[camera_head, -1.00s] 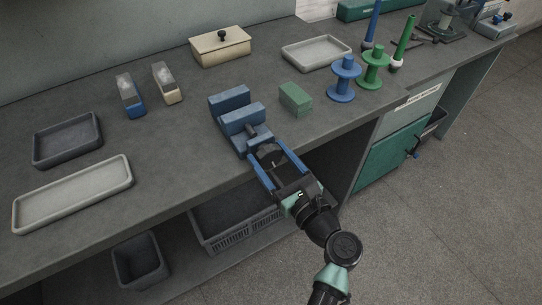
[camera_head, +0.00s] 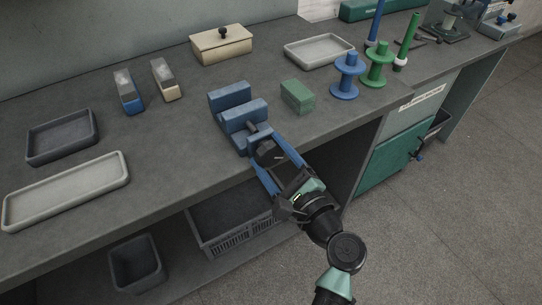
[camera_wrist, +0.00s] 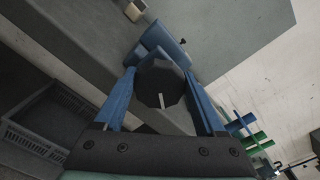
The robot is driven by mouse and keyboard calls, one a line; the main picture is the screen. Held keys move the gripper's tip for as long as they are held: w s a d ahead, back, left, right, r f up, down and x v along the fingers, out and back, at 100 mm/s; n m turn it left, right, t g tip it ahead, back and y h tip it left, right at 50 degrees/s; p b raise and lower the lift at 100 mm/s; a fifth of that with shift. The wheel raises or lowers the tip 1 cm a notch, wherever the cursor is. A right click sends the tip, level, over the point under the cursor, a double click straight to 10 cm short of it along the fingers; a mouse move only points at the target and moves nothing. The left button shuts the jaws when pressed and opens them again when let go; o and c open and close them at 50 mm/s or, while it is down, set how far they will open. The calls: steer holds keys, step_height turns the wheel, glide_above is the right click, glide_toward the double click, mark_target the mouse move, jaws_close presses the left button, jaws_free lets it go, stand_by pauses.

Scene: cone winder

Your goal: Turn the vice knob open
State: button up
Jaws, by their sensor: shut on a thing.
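The blue vice (camera_head: 236,110) stands near the front edge of the bench, with its jaws apart and a gap between them. Its dark faceted knob (camera_wrist: 161,84) faces the wrist camera and carries a pale pointer mark, which points down and slightly right in that view. My gripper (camera_head: 266,157) reaches in from the front, beyond the bench edge. Its blue fingers are on both sides of the knob, shut on it. In the head view the knob is largely hidden by the gripper.
A green block (camera_head: 297,96) lies right of the vice, with a blue spool (camera_head: 348,88) and a green spool (camera_head: 377,72) beyond. Trays (camera_head: 66,190) lie at left. A lidded cream box (camera_head: 221,47) stands behind. A crate (camera_head: 222,238) sits below the bench.

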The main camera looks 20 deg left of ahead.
steer(key=shift+n, duration=0.3)
steer(key=o, duration=1.3)
steer(key=shift+f, duration=0.1)
